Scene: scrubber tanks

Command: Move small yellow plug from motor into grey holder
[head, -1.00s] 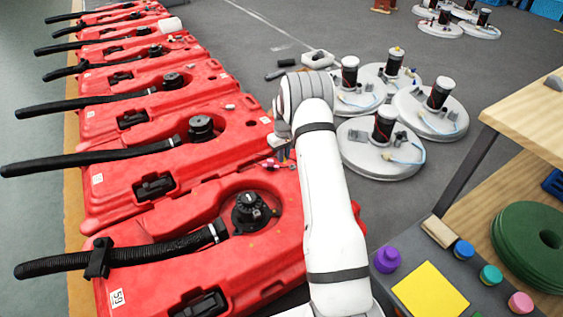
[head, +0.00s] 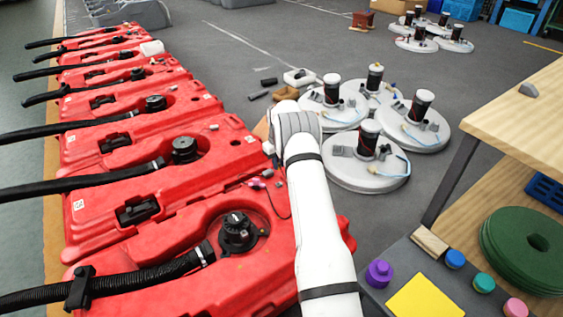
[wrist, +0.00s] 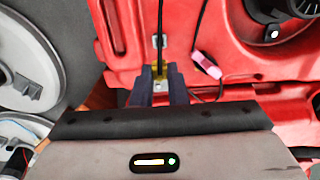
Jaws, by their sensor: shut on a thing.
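My gripper (wrist: 160,85) is shut on a small yellow plug (wrist: 160,70) with a thin black cable (wrist: 162,22) running up from it in the wrist view. The fingers hide part of the plug. A small grey bracket (wrist: 159,42) shows just beyond the fingertips, against the red tank; I cannot tell whether it is the grey holder or whether the plug touches it. In the head view my arm (head: 318,205) reaches over the right edge of the red tanks, and the plug cannot be made out. Black motors (head: 368,138) stand on grey discs (head: 365,177) right of the arm.
Red tanks (head: 150,240) with black hoses (head: 130,280) line the left. A pink connector (wrist: 206,64) lies on the tank right of my gripper. A wooden table (head: 520,110) and a grey box with coloured knobs (head: 380,272) stand at right.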

